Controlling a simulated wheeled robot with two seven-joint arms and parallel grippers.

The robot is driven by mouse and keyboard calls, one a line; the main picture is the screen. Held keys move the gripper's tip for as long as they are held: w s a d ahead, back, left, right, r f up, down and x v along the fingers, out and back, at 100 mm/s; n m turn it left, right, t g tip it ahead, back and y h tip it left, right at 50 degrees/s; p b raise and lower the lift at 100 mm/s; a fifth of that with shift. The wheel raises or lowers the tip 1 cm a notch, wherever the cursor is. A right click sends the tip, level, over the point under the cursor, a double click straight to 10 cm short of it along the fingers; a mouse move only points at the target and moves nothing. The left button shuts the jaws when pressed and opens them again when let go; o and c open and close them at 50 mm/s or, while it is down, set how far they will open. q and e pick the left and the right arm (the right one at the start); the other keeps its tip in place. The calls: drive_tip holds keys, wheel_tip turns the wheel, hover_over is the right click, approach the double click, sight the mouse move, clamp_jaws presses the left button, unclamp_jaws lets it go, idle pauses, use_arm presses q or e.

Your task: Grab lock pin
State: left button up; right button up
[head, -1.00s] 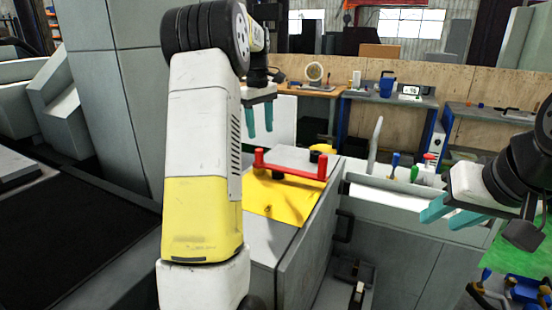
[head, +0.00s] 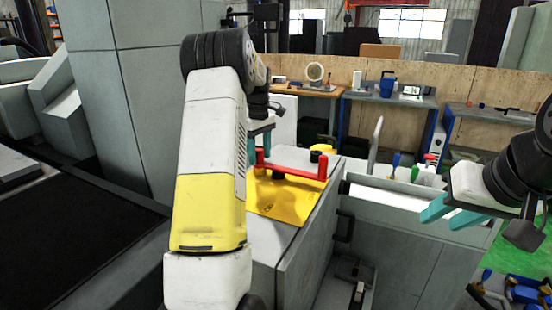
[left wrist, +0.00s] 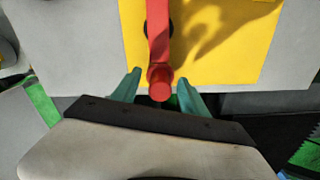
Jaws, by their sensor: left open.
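A red bar (head: 291,170) with an upright round post at each end lies across a yellow plate (head: 285,202) on the grey cabinet top. No other part in view is clearly a lock pin; I cannot tell whether this bar is it. My left gripper (head: 257,152) is open at the bar's left post. In the left wrist view the red post (left wrist: 160,80) shows between the two teal fingers (left wrist: 158,96); contact cannot be told. My right gripper (head: 442,214) is open and empty, over the drawer cabinet at the right.
A black knob (head: 315,156) and a yellow item stand behind the bar. A tray (head: 392,189) to the right has a tall grey lever (head: 375,140) and several bottles and tools. A workbench (head: 387,97) runs along the back wall.

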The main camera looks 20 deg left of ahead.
use_arm(q)
drive_tip(key=shift+c, duration=0.2)
clamp_jaws()
drive_tip(key=shift+r, duration=0.1)
